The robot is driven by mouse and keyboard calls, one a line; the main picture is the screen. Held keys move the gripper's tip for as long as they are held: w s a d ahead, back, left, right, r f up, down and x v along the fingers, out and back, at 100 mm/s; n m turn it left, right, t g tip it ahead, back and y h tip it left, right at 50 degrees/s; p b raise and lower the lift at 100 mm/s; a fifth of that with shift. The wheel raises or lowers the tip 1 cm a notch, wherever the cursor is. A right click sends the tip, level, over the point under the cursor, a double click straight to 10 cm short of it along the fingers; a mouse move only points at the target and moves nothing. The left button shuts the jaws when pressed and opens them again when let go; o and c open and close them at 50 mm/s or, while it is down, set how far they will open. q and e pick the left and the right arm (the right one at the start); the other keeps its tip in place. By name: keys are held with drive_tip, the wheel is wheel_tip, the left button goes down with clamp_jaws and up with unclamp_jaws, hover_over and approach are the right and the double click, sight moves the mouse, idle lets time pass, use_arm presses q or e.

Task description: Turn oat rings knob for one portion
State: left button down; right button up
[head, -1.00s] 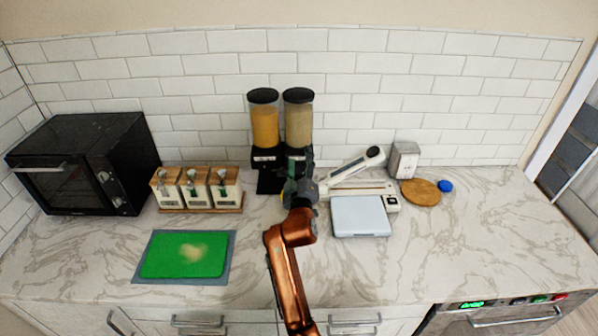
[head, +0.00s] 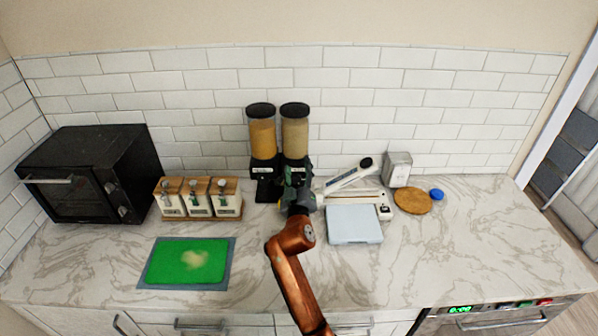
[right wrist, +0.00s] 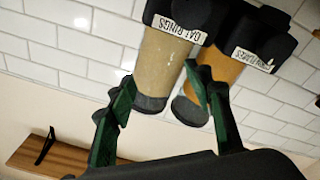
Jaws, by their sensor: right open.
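A twin cereal dispenser stands against the back wall. Its right canister (head: 295,136), with pale contents, matches the canister labelled "OAT RINGS" (right wrist: 177,20) in the right wrist view, where it appears upside down. The left canister (head: 262,138) holds orange-yellow flakes; its label (right wrist: 252,60) is partly covered. My right gripper (head: 297,182) is in front of the right dispenser's base and hides its knob. In the right wrist view the green fingers (right wrist: 158,78) are apart, with the oat rings canister showing between them. I cannot tell whether they touch the dispenser. My left gripper is out of view.
A wooden rack of white jars (head: 199,198) stands left of the dispenser, with a black oven (head: 90,172) beyond. A flat pale scale (head: 354,224) and a white slanted device (head: 350,174) are close on the right. A green board (head: 188,262) lies front left.

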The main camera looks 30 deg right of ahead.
sight(296, 181)
drive_tip(key=s+a+f+m+y+p, duration=0.25)
drive_tip(key=s+f+p, duration=0.25)
drive_tip(key=f+p, duration=0.35)
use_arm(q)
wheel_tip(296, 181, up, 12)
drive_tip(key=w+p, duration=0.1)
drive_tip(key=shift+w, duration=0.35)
use_arm(e)
drive_tip(key=shift+m, duration=0.25)
drive_tip(key=x, duration=0.7)
drive_tip(key=shift+w+r, duration=0.2)
drive_tip(key=shift+r, duration=0.1)
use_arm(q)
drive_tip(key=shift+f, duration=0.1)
use_arm(e)
drive_tip(key=shift+c, duration=0.4)
drive_tip(key=c, duration=1.1)
